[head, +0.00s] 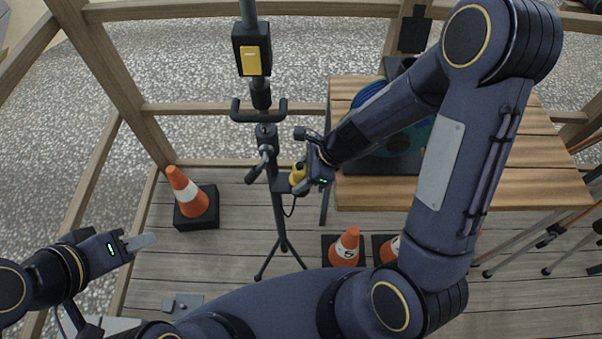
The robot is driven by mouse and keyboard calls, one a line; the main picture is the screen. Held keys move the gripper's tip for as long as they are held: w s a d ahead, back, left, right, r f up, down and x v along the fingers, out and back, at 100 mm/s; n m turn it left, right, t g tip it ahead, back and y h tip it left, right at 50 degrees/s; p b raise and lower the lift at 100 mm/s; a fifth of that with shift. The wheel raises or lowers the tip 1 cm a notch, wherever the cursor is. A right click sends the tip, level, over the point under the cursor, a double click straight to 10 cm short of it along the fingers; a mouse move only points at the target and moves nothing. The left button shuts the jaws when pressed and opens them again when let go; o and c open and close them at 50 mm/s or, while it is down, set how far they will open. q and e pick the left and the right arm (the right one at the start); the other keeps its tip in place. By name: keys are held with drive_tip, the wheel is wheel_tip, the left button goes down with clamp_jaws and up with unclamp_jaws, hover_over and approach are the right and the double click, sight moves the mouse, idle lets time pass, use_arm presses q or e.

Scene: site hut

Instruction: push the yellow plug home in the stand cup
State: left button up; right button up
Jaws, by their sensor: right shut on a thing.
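The yellow plug (297,172) is near the middle of the head view, beside the pole of a black stand (272,190). A thin dark cable hangs below the plug. My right gripper (303,184) reaches in from the right and is shut on the plug. The stand cup is a dark shape (282,186) on the pole's right side, mostly hidden by the plug and gripper. I cannot tell how far the plug sits in it. My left gripper (142,242) is at the lower left, away from the stand, with its finger gap unclear.
A wooden table (480,185) stands right of the stand, partly behind my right arm. Orange cones stand on the deck at left (187,192) and below the table (346,248). Tripod legs (530,235) stand at the far right. Wooden rails (215,110) run behind the stand.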

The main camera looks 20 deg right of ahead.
drive_tip(key=shift+s+f+b, duration=0.1)
drive_tip(key=shift+f+b, duration=0.45)
drive_tip(key=shift+f, duration=0.15)
drive_tip(key=o, duration=1.3)
drive_tip(key=shift+c, duration=0.2)
drive_tip(key=shift+r, duration=0.1)
drive_tip(key=shift+r, duration=0.1)
